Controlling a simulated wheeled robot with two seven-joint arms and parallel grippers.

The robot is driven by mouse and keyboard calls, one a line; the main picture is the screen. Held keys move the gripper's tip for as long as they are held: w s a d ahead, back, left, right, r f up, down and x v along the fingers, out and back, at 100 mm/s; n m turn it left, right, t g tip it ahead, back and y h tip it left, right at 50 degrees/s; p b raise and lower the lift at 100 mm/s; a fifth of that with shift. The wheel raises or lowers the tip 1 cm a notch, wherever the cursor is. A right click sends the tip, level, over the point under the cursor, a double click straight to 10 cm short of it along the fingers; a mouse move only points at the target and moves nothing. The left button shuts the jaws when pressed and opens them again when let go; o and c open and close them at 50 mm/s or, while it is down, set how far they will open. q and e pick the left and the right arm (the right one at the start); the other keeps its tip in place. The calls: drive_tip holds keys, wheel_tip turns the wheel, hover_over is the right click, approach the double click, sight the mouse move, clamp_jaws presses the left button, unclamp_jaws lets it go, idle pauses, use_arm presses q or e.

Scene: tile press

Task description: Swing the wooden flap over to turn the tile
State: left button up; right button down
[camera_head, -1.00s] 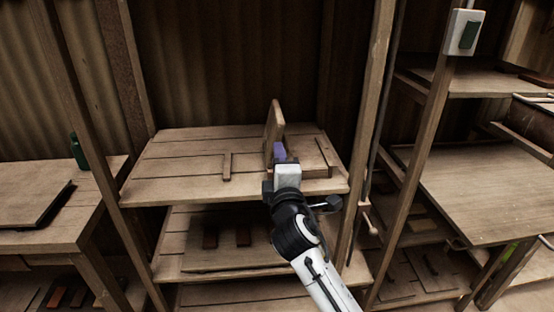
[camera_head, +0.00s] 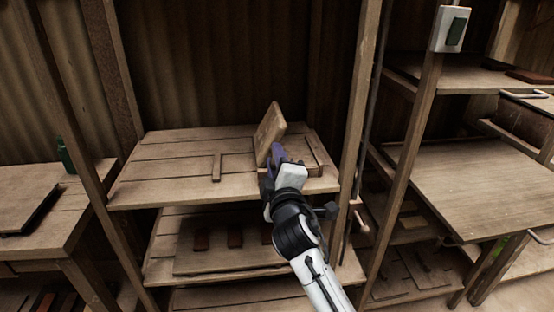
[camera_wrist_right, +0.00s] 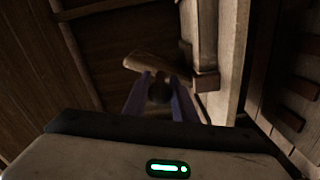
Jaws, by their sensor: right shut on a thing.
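The wooden flap (camera_head: 269,132) stands up from the shelf board in the head view, its top leaning to the right. My right gripper (camera_head: 277,154) is at the flap's right side, low down, with its purple fingers shut on a part of it. In the right wrist view the fingers (camera_wrist_right: 160,98) close around a dark rounded piece (camera_wrist_right: 159,89), and the flap's edge (camera_wrist_right: 156,64) lies just beyond them. I cannot make out the tile; the flap and my gripper cover that spot. My left gripper is not in view.
A low wooden frame (camera_head: 317,152) sits on the shelf (camera_head: 150,181) right of the flap. A small wooden strip (camera_head: 217,167) lies left of it. Upright posts (camera_head: 357,120) bound the shelf.

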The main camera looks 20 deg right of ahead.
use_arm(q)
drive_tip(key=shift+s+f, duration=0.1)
use_arm(e)
drive_tip(key=shift+f, duration=0.1)
drive_tip(key=c, duration=1.5)
unclamp_jaws()
drive_tip(key=shift+d, duration=0.1)
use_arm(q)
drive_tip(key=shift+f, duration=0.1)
use_arm(e)
drive_tip(key=shift+o, duration=0.2)
